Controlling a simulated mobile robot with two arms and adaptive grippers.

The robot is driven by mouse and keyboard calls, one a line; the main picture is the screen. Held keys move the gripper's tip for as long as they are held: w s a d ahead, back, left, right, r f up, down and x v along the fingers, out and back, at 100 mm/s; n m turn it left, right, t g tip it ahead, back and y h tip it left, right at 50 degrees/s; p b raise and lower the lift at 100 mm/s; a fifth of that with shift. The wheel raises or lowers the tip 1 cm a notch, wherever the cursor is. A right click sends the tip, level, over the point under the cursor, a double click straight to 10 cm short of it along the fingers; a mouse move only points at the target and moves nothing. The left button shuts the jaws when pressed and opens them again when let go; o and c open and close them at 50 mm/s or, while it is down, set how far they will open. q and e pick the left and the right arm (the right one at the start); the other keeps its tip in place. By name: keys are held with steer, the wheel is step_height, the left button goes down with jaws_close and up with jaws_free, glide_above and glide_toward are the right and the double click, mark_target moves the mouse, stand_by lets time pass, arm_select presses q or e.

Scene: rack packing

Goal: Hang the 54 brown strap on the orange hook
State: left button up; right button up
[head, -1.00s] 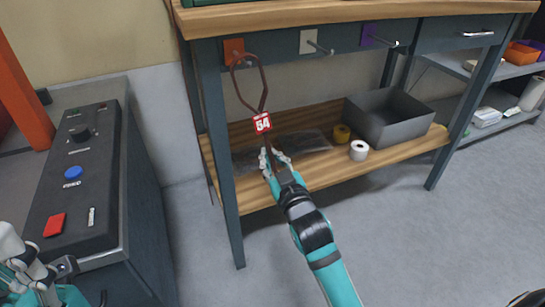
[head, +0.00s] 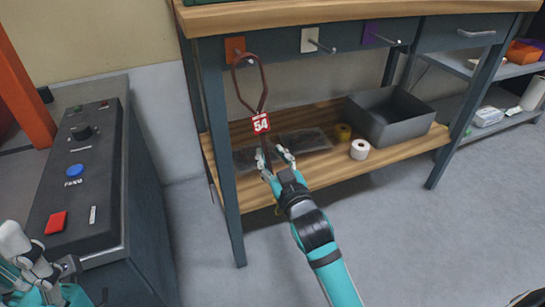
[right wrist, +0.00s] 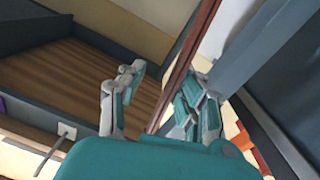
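The brown strap (head: 262,84) stands upright under the workbench edge, its loop in front of the orange hook (head: 236,49). The loop top lies at the hook's peg, but I cannot clearly see the peg inside it. The red 54 tag (head: 261,123) sits below the loop. My right gripper (head: 275,157) is open at the strap's lower end. In the right wrist view the strap (right wrist: 186,62) runs between the spread fingers (right wrist: 160,100), closer to the right finger. My left gripper (head: 32,262) is at the lower left, partly cut off, away from the strap.
A white hook (head: 309,39) and a purple hook (head: 371,34) are to the right along the bench edge. The wooden lower shelf (head: 315,177) holds a grey bin (head: 392,128), tape rolls (head: 359,149) and a dark flat sheet. A control cabinet (head: 95,190) stands left.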

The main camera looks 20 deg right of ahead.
steer(key=s, duration=1.2)
steer(key=shift+f, duration=0.15)
steer(key=shift+s+a, duration=0.1)
